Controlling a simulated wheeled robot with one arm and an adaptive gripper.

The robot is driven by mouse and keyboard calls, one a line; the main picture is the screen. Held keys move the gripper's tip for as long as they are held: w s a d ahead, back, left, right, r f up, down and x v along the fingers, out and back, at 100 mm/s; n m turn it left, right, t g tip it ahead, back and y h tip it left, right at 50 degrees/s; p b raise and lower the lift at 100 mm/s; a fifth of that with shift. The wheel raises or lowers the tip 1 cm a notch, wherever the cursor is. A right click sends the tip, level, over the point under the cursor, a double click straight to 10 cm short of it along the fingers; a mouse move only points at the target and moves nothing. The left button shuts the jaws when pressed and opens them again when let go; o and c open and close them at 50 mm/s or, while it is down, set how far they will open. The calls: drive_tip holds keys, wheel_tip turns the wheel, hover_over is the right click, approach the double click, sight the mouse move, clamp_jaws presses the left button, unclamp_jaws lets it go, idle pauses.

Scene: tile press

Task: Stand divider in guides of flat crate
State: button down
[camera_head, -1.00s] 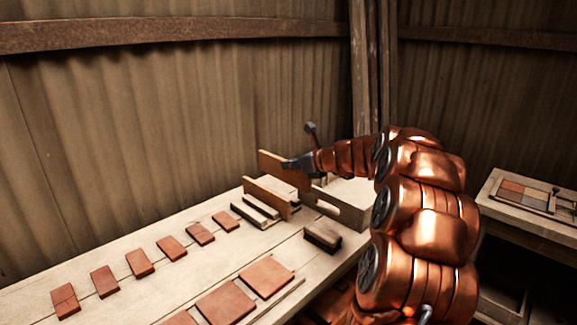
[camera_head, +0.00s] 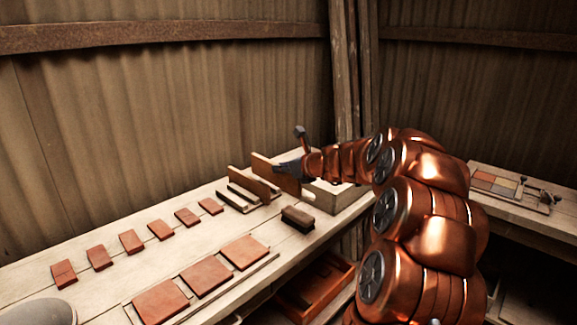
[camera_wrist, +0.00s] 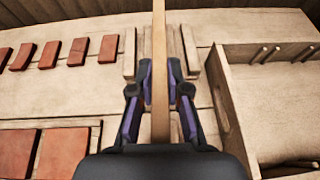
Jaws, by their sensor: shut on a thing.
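The divider (camera_head: 268,171) is a thin flat wooden board, upright on edge. My gripper (camera_head: 285,170) is shut on it. In the wrist view the divider (camera_wrist: 160,60) runs edge-on between the two fingers (camera_wrist: 160,85). The flat crate (camera_head: 342,198) is an open pale wooden box just right of the gripper.
A second upright board (camera_head: 248,183) stands left of the divider, beside low wooden strips (camera_head: 238,198). A dark brush (camera_head: 298,217) lies in front. Red tiles (camera_head: 206,275) cover the left of the bench. A hammer-like tool (camera_head: 301,138) rises behind the gripper.

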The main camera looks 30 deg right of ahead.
drive_tip(key=s+a+f+m+h, duration=0.1)
drive_tip(key=a+f+m+h, duration=0.1)
drive_tip(key=a, duration=1.1)
drive_tip(key=s+a+f+m+h, duration=0.1)
drive_tip(key=a+f+m+h, duration=0.2)
drive_tip(key=a, duration=1)
drive_tip(key=shift+s+f+m+h, duration=0.3)
drive_tip(key=shift+s+f+h, duration=0.1)
drive_tip(key=shift+h, duration=0.4)
